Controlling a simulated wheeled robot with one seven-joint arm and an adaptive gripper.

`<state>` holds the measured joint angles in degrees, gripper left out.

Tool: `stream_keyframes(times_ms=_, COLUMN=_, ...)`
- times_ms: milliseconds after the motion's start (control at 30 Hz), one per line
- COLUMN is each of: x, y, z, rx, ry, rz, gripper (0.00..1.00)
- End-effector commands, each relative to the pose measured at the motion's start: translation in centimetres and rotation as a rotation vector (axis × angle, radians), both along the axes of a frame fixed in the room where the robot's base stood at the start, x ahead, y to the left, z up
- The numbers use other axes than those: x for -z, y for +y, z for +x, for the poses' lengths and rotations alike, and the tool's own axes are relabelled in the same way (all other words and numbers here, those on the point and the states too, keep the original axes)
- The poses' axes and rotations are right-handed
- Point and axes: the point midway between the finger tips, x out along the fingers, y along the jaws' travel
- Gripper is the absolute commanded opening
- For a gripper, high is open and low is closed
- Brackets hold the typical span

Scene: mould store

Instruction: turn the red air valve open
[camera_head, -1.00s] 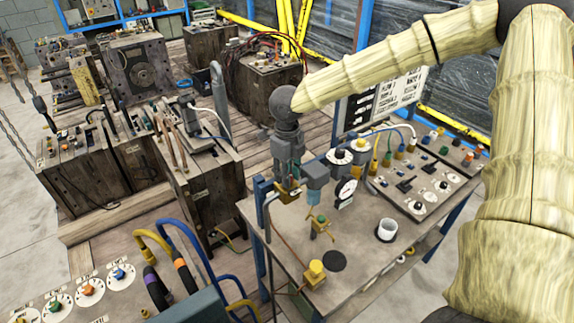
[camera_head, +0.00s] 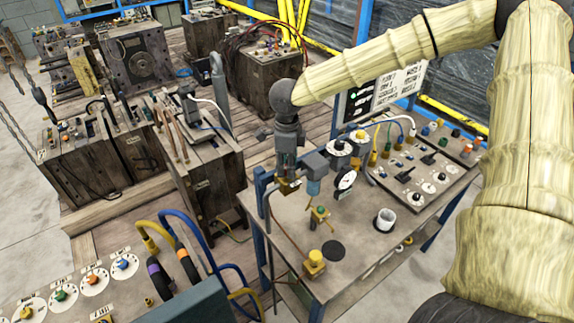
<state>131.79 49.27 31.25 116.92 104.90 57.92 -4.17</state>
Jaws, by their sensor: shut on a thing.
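My gripper (camera_head: 288,182) points down at the back left corner of the grey work table (camera_head: 310,218). Its jaws are closed around a small fitting beside the grey-blue air regulator (camera_head: 316,168). A brass-yellow part (camera_head: 291,187) shows at the fingertips. The red air valve's handle is not clearly visible; it appears hidden by the jaws, so its angle cannot be read. A round white pressure gauge (camera_head: 346,180) stands just right of the regulator.
Wooden-looking mould blocks (camera_head: 210,180) stand left. A control panel (camera_head: 70,300) fills the lower left.

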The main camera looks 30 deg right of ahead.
Motion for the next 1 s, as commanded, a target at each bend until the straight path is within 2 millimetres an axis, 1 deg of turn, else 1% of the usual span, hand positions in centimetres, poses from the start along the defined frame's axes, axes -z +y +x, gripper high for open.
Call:
stream_keyframes(times_ms=367, x=-0.1, y=-0.1, z=0.1, rx=-0.002, ry=-0.002, rz=0.0, gripper=0.05)
stream_keyframes(times_ms=400, x=-0.1, y=-0.1, z=0.1, rx=-0.002, ry=-0.002, rz=0.0, gripper=0.37)
stream_keyframes(times_ms=500, x=-0.1, y=0.0, z=0.1, rx=-0.002, ry=-0.002, rz=0.0, gripper=0.52)
stream_keyframes(times_ms=833, x=-0.2, y=0.0, z=0.1, rx=-0.001, ry=-0.001, rz=0.0, gripper=0.52)
stream_keyframes(times_ms=933, x=-0.8, y=0.0, z=0.1, rx=-0.001, ry=-0.002, rz=0.001, gripper=0.52)
stream_keyframes(times_ms=1000, x=-1.6, y=0.0, z=0.1, rx=-0.001, ry=-0.003, rz=0.001, gripper=0.52)
